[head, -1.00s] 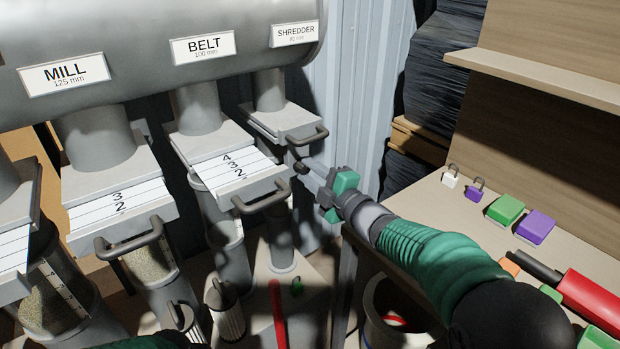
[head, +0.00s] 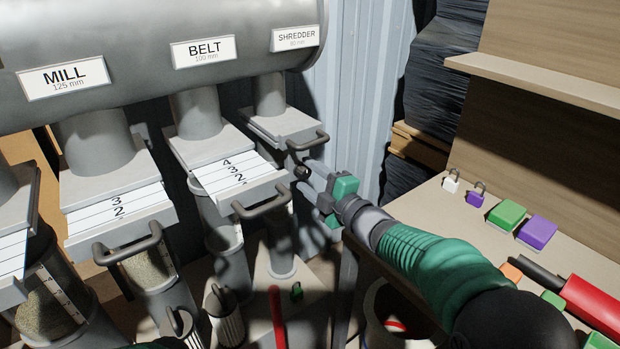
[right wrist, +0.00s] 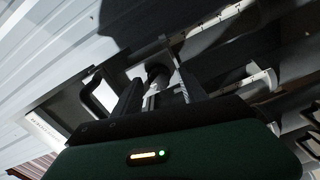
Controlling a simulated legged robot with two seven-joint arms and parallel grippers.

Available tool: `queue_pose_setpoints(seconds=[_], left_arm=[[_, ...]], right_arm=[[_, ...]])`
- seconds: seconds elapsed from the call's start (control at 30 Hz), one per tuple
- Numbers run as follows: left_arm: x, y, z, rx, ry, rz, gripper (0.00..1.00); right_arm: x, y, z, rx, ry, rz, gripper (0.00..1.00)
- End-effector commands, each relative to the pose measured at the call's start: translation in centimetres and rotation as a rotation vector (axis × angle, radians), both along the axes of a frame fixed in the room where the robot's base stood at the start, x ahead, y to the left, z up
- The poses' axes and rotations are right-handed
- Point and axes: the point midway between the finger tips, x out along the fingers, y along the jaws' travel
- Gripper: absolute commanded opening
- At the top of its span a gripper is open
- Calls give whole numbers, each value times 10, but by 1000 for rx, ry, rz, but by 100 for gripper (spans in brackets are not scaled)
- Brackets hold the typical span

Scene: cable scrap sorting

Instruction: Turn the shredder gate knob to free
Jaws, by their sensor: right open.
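The shredder gate (head: 283,124) is at the upper right of the gate row in the head view, under the SHREDDER label (head: 296,38). Its grey handle (head: 309,143) sticks out in front. A small dark round knob (head: 302,171) is just below the gate; its pointing direction is too small to tell. My right gripper (head: 309,177) is open, with its fingertips at the knob. In the right wrist view the dark knob (right wrist: 157,71) appears between the two fingers of my right gripper (right wrist: 162,85); contact cannot be told. My left gripper is not in view.
The belt gate (head: 240,180) and its handle (head: 263,203) are left of my right gripper. A bench (head: 427,207) with padlocks and coloured blocks is at the right. A corrugated wall (head: 360,90) stands behind. A bucket (head: 372,310) is below the arm.

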Motion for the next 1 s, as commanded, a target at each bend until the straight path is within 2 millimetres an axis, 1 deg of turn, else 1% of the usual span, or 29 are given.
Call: queue_pose_setpoints(seconds=[0.07,0.17,0.27,0.5,0.6,0.7,0.83,1.0], left_arm=[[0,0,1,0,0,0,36],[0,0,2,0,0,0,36],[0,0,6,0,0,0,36],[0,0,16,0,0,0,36],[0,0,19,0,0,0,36],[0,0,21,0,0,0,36],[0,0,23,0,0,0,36],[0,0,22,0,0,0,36]], right_arm=[[-1,-1,0,0,0,0,50],[-10,-8,1,0,2,-2,50],[-28,-21,2,1,1,-2,50],[-86,-64,2,0,1,-4,50],[-107,-79,2,0,2,-5,50],[-123,-90,1,0,1,-3,50],[-133,-97,-1,-1,1,-2,50],[-136,-98,-1,-1,1,0,50]])
